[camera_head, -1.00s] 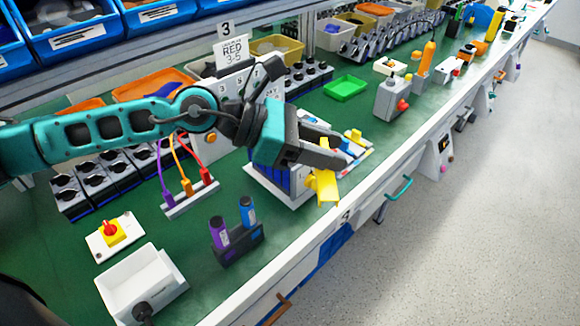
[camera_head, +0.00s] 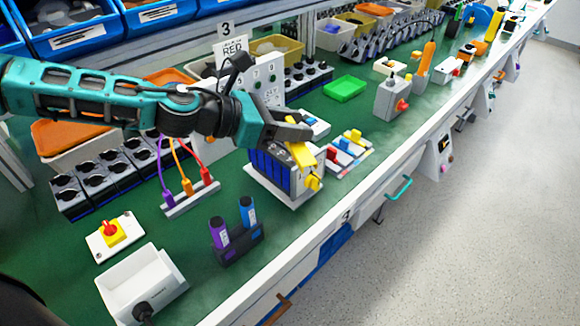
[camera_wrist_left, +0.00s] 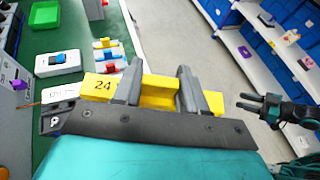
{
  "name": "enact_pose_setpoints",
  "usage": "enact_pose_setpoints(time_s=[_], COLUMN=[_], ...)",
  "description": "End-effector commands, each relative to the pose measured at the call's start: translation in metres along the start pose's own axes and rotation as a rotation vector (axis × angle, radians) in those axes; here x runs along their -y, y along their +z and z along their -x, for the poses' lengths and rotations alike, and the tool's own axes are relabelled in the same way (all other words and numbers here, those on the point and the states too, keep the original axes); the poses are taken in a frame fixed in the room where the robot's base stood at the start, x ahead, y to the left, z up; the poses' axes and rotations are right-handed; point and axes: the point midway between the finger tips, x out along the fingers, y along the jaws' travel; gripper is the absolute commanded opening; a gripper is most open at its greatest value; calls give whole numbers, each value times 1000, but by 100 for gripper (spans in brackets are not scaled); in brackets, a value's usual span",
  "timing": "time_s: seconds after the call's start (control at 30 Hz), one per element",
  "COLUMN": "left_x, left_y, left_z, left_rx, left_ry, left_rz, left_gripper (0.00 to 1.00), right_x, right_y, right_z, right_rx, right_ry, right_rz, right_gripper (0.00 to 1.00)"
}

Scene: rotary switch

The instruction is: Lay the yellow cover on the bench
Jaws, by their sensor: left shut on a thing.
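The yellow cover (camera_head: 300,155) is between the fingers of my left gripper (camera_head: 295,138), which is shut on it. In the head view it is tilted and overlaps the upper front of the blue and grey switch box (camera_head: 268,170); I cannot tell whether it touches the box. A yellow knob (camera_head: 314,183) shows on the box's front. In the left wrist view the cover (camera_wrist_left: 160,92) lies across the fingers of my left gripper (camera_wrist_left: 160,88). My right gripper (camera_wrist_left: 246,101) shows at the right of that view, its fingers apart, empty.
The green bench (camera_head: 190,245) has free room left of the switch box and in front of it. A holder with purple and blue cylinders (camera_head: 236,240), a cable block (camera_head: 190,200) and coloured switches (camera_head: 347,148) stand nearby. The white bench edge (camera_head: 300,245) runs along the front.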

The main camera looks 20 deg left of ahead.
Motion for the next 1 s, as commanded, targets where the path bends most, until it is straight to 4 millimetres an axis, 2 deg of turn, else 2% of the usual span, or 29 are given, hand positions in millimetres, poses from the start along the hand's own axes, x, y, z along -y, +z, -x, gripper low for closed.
enact_pose_setpoints(time_s=[0.03, 0.2, 0.5, 0.73, 1.0], left_x=[-12, -46, -82, -98, -98], left_y=[-8, -28, -50, -61, -90], left_z=[5, 22, 46, 58, 48], left_rx=[-3, -6, -7, -4, -5], left_ry=[43, 166, 308, 375, 377], left_rz=[24, 78, 129, 154, 158], left_gripper=[13, 13, 13, 13, 13], right_x=[0, 0, 0, 0, 0], right_y=[0, 0, 0, 0, 0], right_z=[0, 0, 0, 0, 0], right_rx=[0, 0, 0, 0, 0], right_ry=[0, 0, -1, -1, -1], right_rz=[0, 0, 0, 0, 0], right_gripper=[41, 41, 41, 41, 41])
